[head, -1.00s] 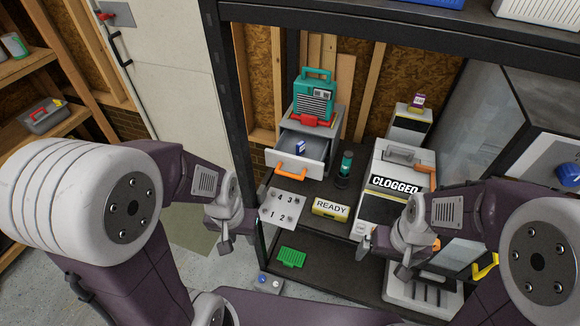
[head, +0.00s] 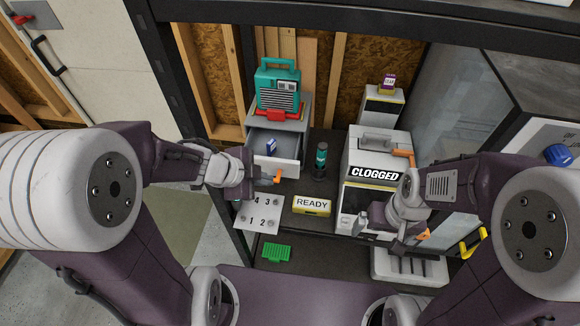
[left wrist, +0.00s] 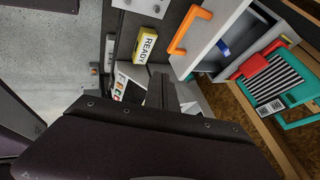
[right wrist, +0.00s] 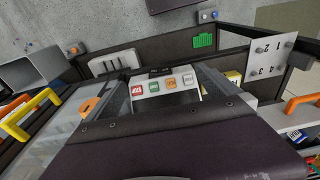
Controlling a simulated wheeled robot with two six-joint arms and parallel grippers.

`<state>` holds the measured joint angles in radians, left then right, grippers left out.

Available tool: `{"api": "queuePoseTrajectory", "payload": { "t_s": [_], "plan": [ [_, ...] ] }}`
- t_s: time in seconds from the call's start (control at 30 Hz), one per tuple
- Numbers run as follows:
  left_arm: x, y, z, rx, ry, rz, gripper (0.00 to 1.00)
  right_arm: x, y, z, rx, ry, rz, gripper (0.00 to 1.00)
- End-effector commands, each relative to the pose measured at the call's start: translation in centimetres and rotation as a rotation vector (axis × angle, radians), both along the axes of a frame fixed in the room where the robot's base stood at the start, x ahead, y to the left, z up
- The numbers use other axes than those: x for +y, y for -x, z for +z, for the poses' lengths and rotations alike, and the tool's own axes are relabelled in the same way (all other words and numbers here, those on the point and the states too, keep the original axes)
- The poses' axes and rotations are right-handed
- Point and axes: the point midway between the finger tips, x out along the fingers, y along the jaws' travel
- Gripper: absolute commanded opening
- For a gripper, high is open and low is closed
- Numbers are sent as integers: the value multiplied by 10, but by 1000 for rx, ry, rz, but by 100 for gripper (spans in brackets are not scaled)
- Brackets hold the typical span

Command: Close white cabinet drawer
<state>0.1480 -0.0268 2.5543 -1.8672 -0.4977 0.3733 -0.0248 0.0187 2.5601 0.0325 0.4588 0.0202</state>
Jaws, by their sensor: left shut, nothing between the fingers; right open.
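The white cabinet drawer (head: 284,161) is pulled open from its grey cabinet (head: 292,112), and a small blue-and-white item (head: 271,146) lies inside. In the left wrist view the drawer and the orange handle (left wrist: 188,30) show at the upper right. My left gripper (head: 246,178) is shut and empty at the left front of the drawer; I cannot tell whether it touches. My right gripper (head: 371,228) is open and empty in front of the CLOGGED printer.
A teal radio (head: 278,88) stands on the cabinet. A dark bottle (head: 321,160), a yellow READY block (head: 312,206) and the CLOGGED printer (head: 380,150) stand to the right. A numbered plate (head: 259,218) lies below the drawer. The dark rack post (head: 185,95) rises at left.

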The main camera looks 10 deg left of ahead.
Motion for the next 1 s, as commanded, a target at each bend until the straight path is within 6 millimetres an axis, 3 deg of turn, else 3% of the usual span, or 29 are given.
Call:
{"api": "queuePoseTrajectory", "payload": {
  "t_s": [0.23,0.5,0.6,0.73,0.8,1.0],
  "plan": [
    [-5,-5,-7,2,6,1,0,0,0,4,0,0,0,100],
    [-20,-21,-40,8,1,2,0,0,0,12,0,0,0,100],
    [-28,-32,-67,2,-1,-2,0,0,0,-11,0,0,0,100],
    [-39,-45,-87,2,-1,-1,0,0,0,-26,1,0,0,100],
    [-40,-57,-78,0,-1,2,0,0,0,-14,1,0,0,100],
    [-40,-81,-79,1,-1,2,0,0,0,-7,0,0,0,100]
  ]
}}
